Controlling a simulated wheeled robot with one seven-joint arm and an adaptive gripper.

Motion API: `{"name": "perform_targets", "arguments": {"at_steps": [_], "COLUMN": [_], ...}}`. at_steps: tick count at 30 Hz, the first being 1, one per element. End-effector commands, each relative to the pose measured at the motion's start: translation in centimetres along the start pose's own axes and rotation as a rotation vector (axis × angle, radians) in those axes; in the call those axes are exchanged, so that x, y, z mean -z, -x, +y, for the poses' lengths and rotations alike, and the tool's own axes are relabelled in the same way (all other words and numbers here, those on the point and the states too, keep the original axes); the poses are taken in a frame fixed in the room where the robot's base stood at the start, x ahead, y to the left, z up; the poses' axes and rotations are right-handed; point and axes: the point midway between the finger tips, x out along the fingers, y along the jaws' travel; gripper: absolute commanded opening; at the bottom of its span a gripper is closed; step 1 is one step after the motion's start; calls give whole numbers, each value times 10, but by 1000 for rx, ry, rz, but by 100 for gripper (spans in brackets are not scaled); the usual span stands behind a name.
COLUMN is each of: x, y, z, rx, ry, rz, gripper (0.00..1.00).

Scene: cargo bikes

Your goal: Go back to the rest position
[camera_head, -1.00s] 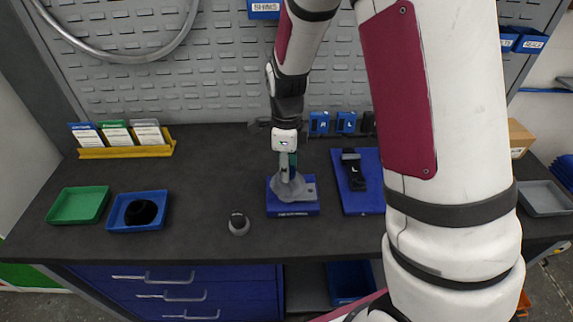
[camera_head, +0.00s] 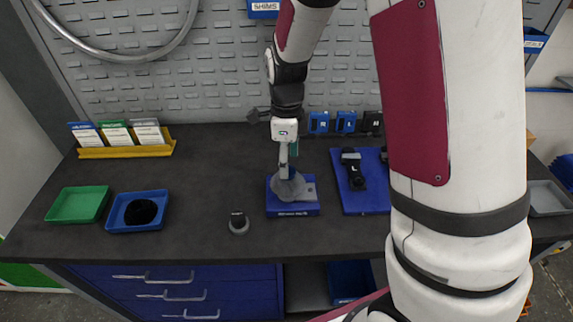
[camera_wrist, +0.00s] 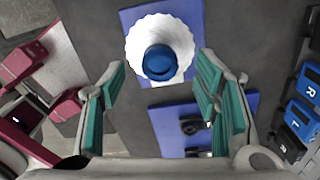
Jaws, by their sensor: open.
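My gripper (camera_head: 286,160) hangs above a blue stand (camera_head: 300,208) near the middle of the bench. In the wrist view my gripper (camera_wrist: 160,80) is open, with its green-padded fingers apart. A grey, flared part (camera_head: 287,188) with a blue top sits on the stand. From above in the wrist view, it looks like a pale scalloped disc (camera_wrist: 136,45) with a round blue cap (camera_wrist: 159,62) in the middle. The cap appears between the fingers in that view, with gaps on both sides. My arm hides part of the bench's right side.
A blue board (camera_head: 361,205) with a black L-marked part lies right of the stand. A small dark knob (camera_head: 238,223) stands left. Green (camera_head: 78,205) and blue (camera_head: 112,217) trays and a yellow card holder (camera_head: 125,151) are farther left. Blue and black blocks (camera_head: 345,122) stand behind.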

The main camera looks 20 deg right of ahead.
Motion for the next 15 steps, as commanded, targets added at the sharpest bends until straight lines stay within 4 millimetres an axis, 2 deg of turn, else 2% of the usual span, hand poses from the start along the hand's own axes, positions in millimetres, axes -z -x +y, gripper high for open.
{"name": "perform_targets", "arguments": {"at_steps": [3,9,15], "x": [-1,0,0], "y": [27,65,88], "z": [-1,0,0], "rx": [5,4,2], "ry": [1,0,1], "rz": [-3,-3,-1], "gripper": [56,56,56]}}
